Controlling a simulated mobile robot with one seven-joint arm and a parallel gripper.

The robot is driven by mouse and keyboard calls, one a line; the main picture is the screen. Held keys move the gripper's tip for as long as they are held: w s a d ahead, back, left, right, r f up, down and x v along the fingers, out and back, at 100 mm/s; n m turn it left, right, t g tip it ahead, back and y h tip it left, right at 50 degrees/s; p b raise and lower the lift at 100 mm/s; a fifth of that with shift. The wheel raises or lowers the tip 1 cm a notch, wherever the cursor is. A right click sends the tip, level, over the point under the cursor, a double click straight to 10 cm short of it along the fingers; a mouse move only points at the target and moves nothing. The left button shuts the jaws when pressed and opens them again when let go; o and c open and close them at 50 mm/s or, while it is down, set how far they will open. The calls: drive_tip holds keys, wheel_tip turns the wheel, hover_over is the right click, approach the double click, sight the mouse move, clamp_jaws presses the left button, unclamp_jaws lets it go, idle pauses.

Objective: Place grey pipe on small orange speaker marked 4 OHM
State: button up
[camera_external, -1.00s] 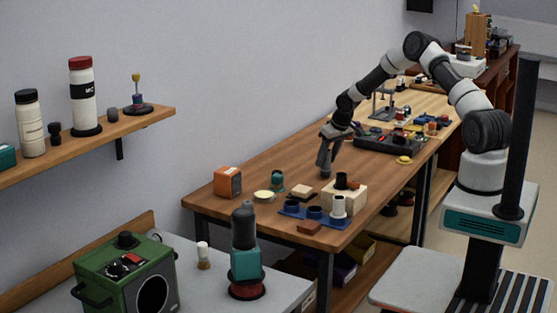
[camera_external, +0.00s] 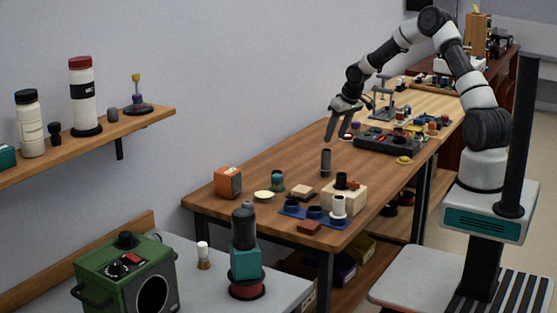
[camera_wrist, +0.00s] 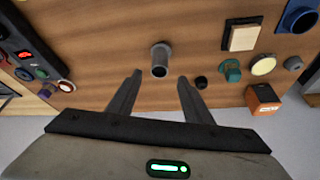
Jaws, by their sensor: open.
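The grey pipe (camera_external: 326,162) stands upright on the wooden table. In the wrist view the pipe (camera_wrist: 160,58) shows its open round end, between and beyond the fingertips. The small orange speaker (camera_external: 228,182) sits at the table's near left corner; it also shows in the wrist view (camera_wrist: 264,104). Its marking is too small to read. My gripper (camera_external: 343,138) is open and empty, above and apart from the pipe. In the wrist view my gripper (camera_wrist: 160,76) has its two fingers spread wide.
A blue tray (camera_external: 335,223) and a cream block (camera_external: 355,199) stand right of the speaker. A yellow disc (camera_external: 264,196) and a teal knob (camera_external: 277,181) lie between speaker and pipe. A black panel (camera_external: 385,143) lies farther back.

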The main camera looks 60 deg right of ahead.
drive_tip(key=shift+o, duration=0.4)
drive_tip(key=shift+s+r, duration=0.25)
drive_tip(key=shift+r, duration=0.25)
